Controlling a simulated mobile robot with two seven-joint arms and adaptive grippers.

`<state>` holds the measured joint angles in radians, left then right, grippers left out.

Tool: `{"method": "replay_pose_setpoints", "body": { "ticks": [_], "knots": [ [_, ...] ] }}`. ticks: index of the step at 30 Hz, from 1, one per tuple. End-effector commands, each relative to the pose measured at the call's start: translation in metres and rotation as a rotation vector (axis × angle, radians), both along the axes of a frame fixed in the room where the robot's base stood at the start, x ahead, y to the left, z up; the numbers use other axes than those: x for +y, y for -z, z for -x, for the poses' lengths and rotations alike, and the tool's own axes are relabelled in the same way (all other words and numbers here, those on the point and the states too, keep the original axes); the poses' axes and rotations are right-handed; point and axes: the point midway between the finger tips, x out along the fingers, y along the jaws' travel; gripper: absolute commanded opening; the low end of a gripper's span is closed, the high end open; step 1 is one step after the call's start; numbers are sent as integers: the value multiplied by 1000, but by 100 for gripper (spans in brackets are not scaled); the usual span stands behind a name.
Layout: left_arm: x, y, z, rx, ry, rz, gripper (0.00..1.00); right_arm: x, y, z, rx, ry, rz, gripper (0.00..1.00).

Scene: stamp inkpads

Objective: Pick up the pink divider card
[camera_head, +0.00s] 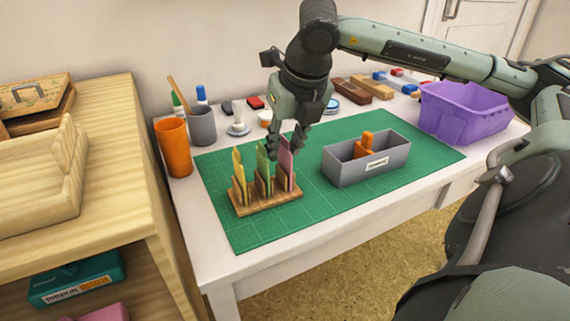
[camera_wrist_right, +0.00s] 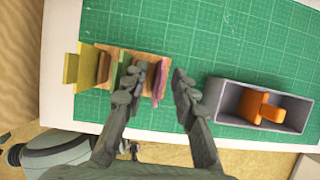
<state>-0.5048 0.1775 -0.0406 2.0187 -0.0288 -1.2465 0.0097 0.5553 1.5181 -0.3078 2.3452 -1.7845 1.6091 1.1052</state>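The pink divider card (camera_head: 286,167) stands upright in the right slot of a wooden holder (camera_head: 266,205). A green card (camera_head: 263,165) and a yellow card (camera_head: 238,170) stand in the slots to its left. My right gripper (camera_head: 287,144) is just above the pink card with its fingers pointing down. In the right wrist view the fingers (camera_wrist_right: 156,82) are spread apart, with the pink card (camera_wrist_right: 160,76) showing in the gap. The left finger partly hides the green card there. I cannot tell whether a finger touches a card. My left gripper is out of view.
The holder stands on a green cutting mat (camera_head: 330,205). A grey box (camera_head: 345,174) with an orange stamp (camera_head: 363,145) stands to the right, and a purple bin (camera_head: 465,110) beyond. Orange (camera_head: 174,148) and grey (camera_head: 201,126) cups stand at the left. The mat's front is clear.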

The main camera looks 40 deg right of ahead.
Motion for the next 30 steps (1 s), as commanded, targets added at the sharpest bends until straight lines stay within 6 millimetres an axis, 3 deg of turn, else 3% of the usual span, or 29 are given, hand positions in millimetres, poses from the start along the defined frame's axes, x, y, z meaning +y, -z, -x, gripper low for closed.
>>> {"method": "replay_pose_setpoints", "body": {
  "ticks": [4, 11, 23, 28, 30],
  "knots": [
    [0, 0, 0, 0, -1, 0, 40, 0, 0, 0, 0, 0, 0, 26],
    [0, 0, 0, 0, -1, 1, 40, 0, -1, 0, 0, 0, 0, 0],
    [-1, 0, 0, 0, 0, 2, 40, 0, -3, 0, -1, 1, -1, 0],
    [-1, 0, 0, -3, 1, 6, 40, 1, -17, -1, -5, -1, -3, 0],
    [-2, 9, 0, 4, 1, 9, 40, 0, -27, -1, -6, -1, -2, 0]
  ]
}}
